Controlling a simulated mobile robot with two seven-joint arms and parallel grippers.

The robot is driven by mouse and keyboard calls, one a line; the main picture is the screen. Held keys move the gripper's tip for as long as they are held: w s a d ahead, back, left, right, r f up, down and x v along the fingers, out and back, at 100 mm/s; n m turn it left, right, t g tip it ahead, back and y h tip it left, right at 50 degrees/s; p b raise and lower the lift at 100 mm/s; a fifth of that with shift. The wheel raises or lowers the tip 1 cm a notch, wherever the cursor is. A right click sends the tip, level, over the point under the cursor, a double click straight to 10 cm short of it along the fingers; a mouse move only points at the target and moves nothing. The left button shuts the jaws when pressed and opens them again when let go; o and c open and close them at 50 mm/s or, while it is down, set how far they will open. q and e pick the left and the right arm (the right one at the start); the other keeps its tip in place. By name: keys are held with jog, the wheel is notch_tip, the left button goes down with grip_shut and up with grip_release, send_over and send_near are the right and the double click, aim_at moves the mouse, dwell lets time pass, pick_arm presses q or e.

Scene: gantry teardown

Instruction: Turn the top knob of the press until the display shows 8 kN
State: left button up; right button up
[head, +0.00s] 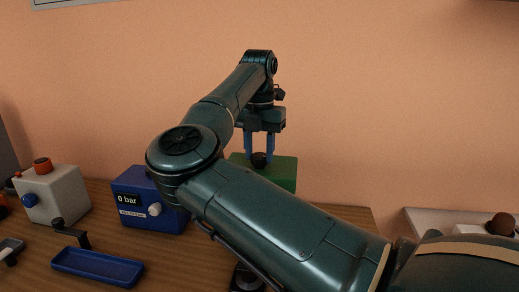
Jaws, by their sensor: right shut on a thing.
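My right gripper (260,152) reaches down from above with its two blue fingers either side of a dark round knob (259,160). It is shut on this knob, which sits on top of a green box (282,173). My right arm crosses in front and hides most of the green box's front, so I see no display or kN reading on it. I cannot confirm from a label that the green box is the press. My left gripper is not in view.
A blue box (133,184) reading "0 bar" with a white knob stands left of my arm. Further left is a pale box (62,194) with an orange top knob. A blue tray (98,267) lies in front on the wooden table. A pale surface (425,222) is at right.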

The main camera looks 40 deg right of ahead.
aim_at(258, 155)
jog(key=m, duration=0.4)
jog(key=shift+r+m, duration=0.1)
jog(key=shift+m, duration=0.2)
jog(key=m+p, duration=0.1)
jog(key=m, duration=0.3)
jog(key=shift+w+m, duration=0.1)
jog(key=shift+m, duration=0.3)
jog(key=o, duration=1)
notch_tip(258, 155, up, 13)
dwell(0.7)
